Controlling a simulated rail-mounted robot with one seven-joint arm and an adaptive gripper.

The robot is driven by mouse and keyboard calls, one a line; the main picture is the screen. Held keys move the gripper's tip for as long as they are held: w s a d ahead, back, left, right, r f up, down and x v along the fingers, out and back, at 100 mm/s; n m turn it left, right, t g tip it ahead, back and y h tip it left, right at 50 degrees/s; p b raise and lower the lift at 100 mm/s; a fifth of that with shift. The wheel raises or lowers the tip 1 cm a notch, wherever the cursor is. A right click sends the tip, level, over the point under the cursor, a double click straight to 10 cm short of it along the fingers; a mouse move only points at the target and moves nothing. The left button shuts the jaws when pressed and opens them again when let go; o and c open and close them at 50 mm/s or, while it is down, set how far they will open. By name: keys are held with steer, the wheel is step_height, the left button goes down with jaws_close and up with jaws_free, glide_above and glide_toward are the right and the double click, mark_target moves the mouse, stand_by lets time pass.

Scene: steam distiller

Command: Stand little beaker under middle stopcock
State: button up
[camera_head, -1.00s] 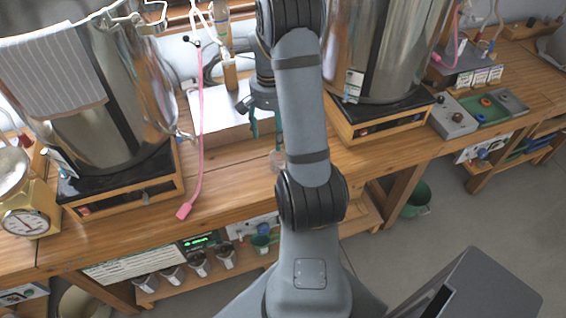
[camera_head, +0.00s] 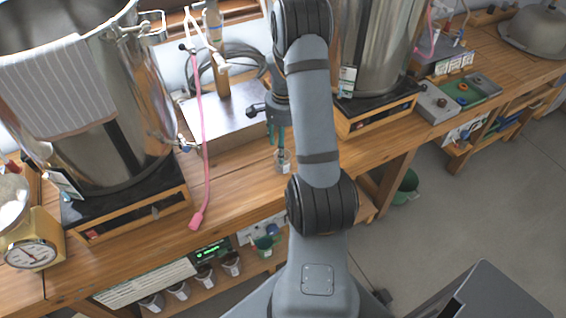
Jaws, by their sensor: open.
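A small clear glass beaker (camera_head: 284,163) stands upright on the wooden bench, left of my forearm. My gripper (camera_head: 276,140) points down with teal fingers, just above or at the beaker's rim. It is open; whether the fingers are around the glass I cannot tell. My arm hides part of the bench behind it. A small tap (camera_head: 185,144) sits low on the right side of the left steel pot. I cannot make out clearly which fitting is the middle stopcock.
Large steel pots (camera_head: 90,90) stand on black-topped bases left and right of my arm. A steel box (camera_head: 220,118) stands behind the beaker. A pink hose (camera_head: 204,160) hangs over the bench to its left. A scale (camera_head: 32,245) is at far left.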

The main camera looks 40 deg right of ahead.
step_height(320, 180, down, 5)
steer(key=shift+w+a+f+p, duration=0.1)
steer(key=shift+w+p, duration=0.05)
steer(key=shift+p, duration=0.4)
steer(key=c, duration=1.3)
steer(key=shift+c, duration=0.2)
